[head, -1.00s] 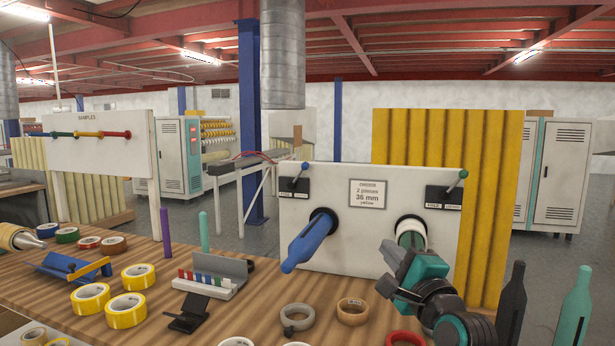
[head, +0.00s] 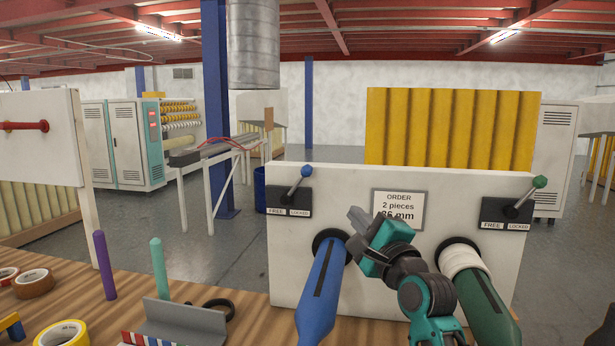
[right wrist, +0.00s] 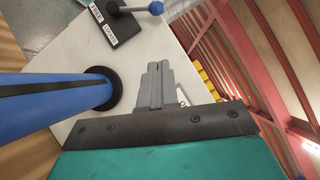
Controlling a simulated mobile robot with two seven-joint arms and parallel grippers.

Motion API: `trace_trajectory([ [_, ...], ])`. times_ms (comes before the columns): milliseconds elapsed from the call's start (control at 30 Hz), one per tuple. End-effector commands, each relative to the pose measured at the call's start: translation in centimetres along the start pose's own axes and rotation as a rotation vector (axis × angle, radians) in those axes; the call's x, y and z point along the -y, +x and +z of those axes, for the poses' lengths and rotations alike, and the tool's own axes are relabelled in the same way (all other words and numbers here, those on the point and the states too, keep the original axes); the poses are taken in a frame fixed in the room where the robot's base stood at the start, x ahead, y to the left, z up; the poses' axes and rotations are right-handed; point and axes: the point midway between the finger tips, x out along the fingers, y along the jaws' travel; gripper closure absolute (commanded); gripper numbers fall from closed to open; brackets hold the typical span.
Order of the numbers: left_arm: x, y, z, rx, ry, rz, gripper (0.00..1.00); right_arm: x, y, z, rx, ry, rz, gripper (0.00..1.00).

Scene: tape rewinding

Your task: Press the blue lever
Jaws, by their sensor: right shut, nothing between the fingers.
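The blue lever is a short grey rod with a blue ball knob (head: 306,171) on a black plate (head: 289,200) marked FREE and LOCKED, at the top left of the white panel. The rod leans right, toward the LOCKED side. The knob also shows at the top of the right wrist view (right wrist: 156,8). My right gripper (head: 358,218) is shut and empty, in front of the order sign, to the right of and below the lever, and apart from it. In the right wrist view its closed fingertips (right wrist: 158,66) point toward the panel. My left gripper is out of view.
A blue shaft (head: 322,290) juts from the panel under the lever, left of my right arm. A dark green shaft (head: 480,300) carrying a white roll (head: 462,259) juts out at the right. A green-knobbed lever (head: 540,182) stands above it. The order sign (head: 400,206) is partly covered.

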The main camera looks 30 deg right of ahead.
Motion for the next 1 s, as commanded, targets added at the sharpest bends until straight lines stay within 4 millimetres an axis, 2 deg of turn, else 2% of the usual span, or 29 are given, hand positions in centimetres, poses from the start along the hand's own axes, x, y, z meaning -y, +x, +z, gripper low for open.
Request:
trace_trajectory([
  [433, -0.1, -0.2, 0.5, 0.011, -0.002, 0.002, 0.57, 0.0, 0.0, 0.0, 0.000, -0.001, 0.000, 1.00],
  [567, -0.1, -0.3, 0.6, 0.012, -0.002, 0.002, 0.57, 0.0, 0.7, 0.0, 0.000, -0.001, -0.001, 1.00],
  [667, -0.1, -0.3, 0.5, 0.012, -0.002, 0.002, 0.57, 0.1, 1.9, 0.0, 0.000, -0.001, -0.001, 1.00],
  [1000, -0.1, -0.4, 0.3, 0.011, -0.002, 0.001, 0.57, 0.1, 8.0, 0.0, -0.001, -0.002, 0.000, 1.00],
])
